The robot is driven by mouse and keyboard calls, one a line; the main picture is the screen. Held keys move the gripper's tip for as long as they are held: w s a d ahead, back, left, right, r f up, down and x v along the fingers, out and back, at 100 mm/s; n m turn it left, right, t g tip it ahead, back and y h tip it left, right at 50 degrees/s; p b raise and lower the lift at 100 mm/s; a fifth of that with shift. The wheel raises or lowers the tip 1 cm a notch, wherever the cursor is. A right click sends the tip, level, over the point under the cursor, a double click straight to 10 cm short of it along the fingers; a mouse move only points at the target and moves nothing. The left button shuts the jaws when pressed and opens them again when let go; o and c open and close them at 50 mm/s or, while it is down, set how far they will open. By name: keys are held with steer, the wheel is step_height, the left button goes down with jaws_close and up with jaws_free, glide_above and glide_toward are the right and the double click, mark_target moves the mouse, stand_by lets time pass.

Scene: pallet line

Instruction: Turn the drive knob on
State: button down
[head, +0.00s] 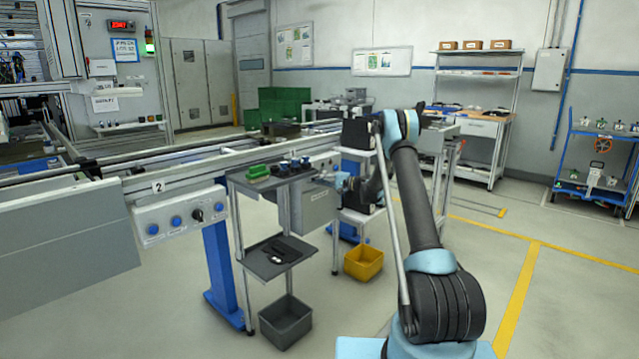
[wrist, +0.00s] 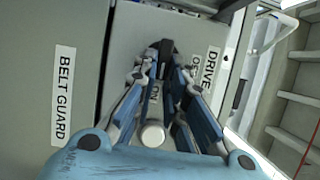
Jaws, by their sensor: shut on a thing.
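The drive box is a grey panel labelled DRIVE (wrist: 210,68) in the wrist view, with ON and OFF markings partly covered by my fingers. The drive knob (wrist: 166,47) shows as a small dark piece between my fingertips; most of it is hidden, so I cannot tell its exact angle. My gripper (wrist: 163,70) is shut on the knob, against the panel face. In the head view, the drive box (head: 316,208) hangs below the conveyor and my gripper (head: 334,181) reaches its right side. The knob itself is hidden there.
A BELT GUARD panel (wrist: 62,95) adjoins the drive box on the left. A small shelf stand (head: 278,262) with a green item and dark parts stands left of it. Another control panel (head: 180,216) has blue buttons. A yellow bin (head: 363,263) sits below.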

steer(key=shift+d+f, duration=0.1)
steer(key=c, duration=1.6)
jaws_free()
steer(key=shift+w+f, duration=0.1)
steer(key=shift+c, duration=0.2)
steer(key=v, duration=1.2)
